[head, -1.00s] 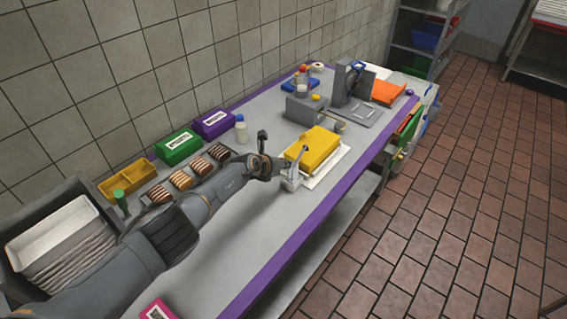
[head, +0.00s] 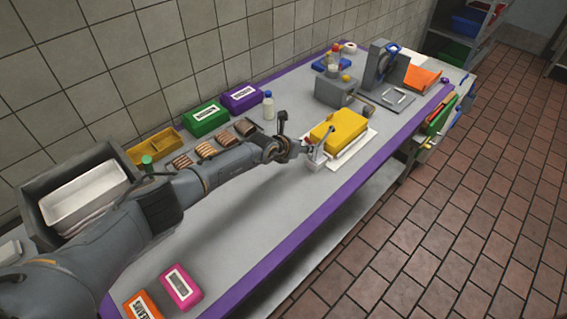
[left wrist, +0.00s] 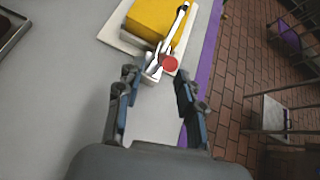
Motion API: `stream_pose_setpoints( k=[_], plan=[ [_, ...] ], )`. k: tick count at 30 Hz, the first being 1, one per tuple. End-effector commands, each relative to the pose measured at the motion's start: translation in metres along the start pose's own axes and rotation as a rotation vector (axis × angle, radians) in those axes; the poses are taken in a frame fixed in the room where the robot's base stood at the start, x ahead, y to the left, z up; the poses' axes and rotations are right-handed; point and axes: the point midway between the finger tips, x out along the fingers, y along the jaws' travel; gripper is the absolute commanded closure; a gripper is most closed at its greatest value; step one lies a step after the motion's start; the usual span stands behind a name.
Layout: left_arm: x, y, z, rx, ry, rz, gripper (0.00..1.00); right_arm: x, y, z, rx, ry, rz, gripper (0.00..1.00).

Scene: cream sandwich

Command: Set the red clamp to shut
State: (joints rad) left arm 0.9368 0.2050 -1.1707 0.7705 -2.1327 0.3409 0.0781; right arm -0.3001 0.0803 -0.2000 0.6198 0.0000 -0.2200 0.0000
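The clamp (head: 316,158) is a pale metal device with a raised lever, at the near edge of a white board under a yellow block (head: 339,129). In the left wrist view, the clamp's lever (left wrist: 178,25) slants up beside the yellow block (left wrist: 158,16), and a round red part (left wrist: 168,64) sits near its foot. My left gripper (head: 296,137) is beside the clamp. In the left wrist view my left gripper (left wrist: 158,88) is open, with the clamp just beyond its fingertips and nothing clearly held. My right gripper is out of view.
The white board (head: 358,146) lies near the table's purple edge (head: 300,226). A grey machine (head: 337,90) stands behind. Green (head: 205,118) and purple (head: 241,97) boxes line the wall. Pink (head: 181,287) and orange (head: 143,305) boxes lie at the front. The near middle tabletop is clear.

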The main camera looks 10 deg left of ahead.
Motion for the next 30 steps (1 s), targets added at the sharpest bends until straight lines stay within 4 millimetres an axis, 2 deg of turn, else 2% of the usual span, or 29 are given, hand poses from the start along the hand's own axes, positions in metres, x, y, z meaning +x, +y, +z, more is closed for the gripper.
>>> stream_pose_setpoints(
  k=[18,24,30],
  plan=[
    [-0.07,0.005,-0.052,-0.004,0.002,-0.003,0.63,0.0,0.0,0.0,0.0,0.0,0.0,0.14],
    [-0.08,0.006,-0.058,-0.003,0.001,-0.001,0.63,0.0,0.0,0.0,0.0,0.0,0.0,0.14],
    [-0.081,0.007,-0.058,-0.003,0.001,-0.001,0.63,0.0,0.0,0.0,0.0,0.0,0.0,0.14]
  ],
)
